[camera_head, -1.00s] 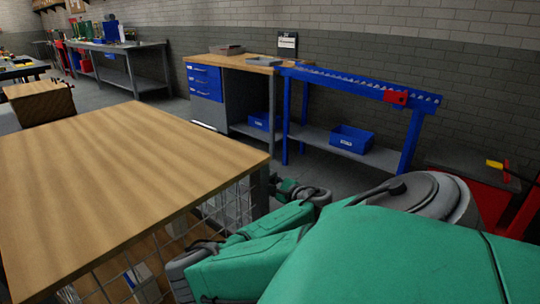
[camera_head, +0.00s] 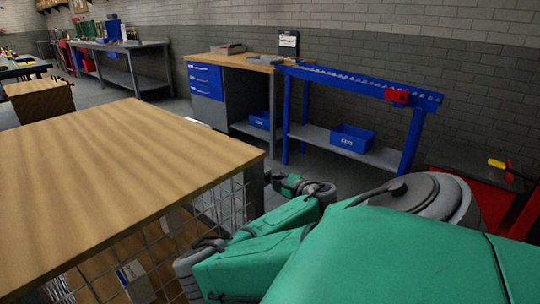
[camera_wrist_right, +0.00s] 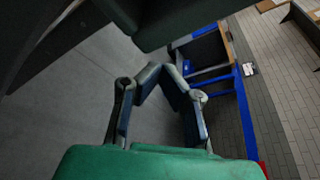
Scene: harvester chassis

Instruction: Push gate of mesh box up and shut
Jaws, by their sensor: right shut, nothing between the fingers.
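The mesh box (camera_head: 234,199) has a flat wooden top (camera_head: 110,180) and wire mesh sides, and fills the left of the head view. I cannot tell which mesh panel is the gate or how far it stands open. My green right arm reaches in from the lower right, beside the box's near right corner. My right gripper (camera_wrist_right: 164,72) shows in the wrist view with its fingers meeting at the tips, shut and empty. In the head view it is small and partly hidden beyond the forearm. My left gripper is out of view.
A blue-legged bench (camera_head: 360,84) with a blue bin (camera_head: 352,138) stands by the brick wall. A wooden-topped workbench (camera_head: 235,59) with blue drawers adjoins it. A red cabinet (camera_head: 480,199) is at the right. Grey floor lies open between the box and benches.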

